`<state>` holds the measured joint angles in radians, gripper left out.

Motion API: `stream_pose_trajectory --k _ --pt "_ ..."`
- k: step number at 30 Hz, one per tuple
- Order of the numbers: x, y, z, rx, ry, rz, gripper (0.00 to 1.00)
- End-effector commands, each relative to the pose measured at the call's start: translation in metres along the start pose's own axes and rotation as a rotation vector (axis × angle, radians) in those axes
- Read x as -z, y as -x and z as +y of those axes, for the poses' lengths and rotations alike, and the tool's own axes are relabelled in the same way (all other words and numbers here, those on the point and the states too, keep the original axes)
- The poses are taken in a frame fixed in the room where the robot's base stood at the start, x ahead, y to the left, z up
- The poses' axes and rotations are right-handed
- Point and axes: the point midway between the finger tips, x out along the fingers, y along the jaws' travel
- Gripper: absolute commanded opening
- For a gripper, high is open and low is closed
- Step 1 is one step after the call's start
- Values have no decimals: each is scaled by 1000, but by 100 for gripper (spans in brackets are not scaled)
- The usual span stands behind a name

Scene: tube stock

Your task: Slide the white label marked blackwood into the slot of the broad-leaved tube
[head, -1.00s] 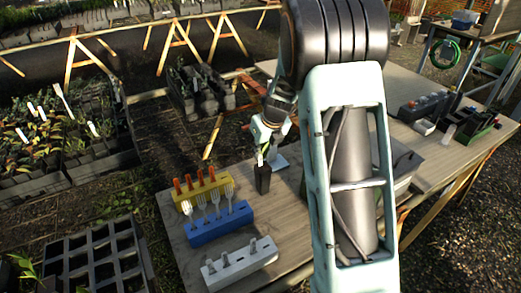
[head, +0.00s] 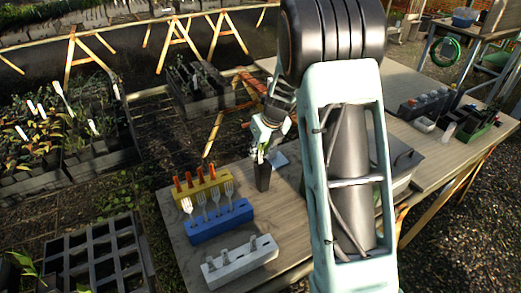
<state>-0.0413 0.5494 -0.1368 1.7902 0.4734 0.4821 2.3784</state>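My gripper (head: 262,156) is at the far left part of the wooden table, pointing down. It is directly above and touching or very near a dark upright tube (head: 263,180). I cannot tell whether its fingers are open or shut. Whether this is the broad-leaved tube is unclear, as its top is hidden by my gripper. A small pale flat piece (head: 280,160) lies on the table just right of my gripper, partly hidden. I cannot make out a label marked blackwood or any slot at this size.
Yellow (head: 203,187), blue (head: 220,221) and white (head: 240,262) holder blocks stand at the table's left front, the blue one carrying several forks. My arm hides the table's middle. Planted trays (head: 70,130) lie left on the ground. Dark containers (head: 474,126) stand at right.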

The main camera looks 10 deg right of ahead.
Motion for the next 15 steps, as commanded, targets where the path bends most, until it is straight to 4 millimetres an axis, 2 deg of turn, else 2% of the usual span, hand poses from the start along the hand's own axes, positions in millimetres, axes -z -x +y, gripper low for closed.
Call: stream_pose_trajectory --k 8,11,15 --pt "0 3 0 0 0 -1 31" --pt "-1 12 0 2 0 -3 31" --pt "-2 37 0 2 -1 -5 31"
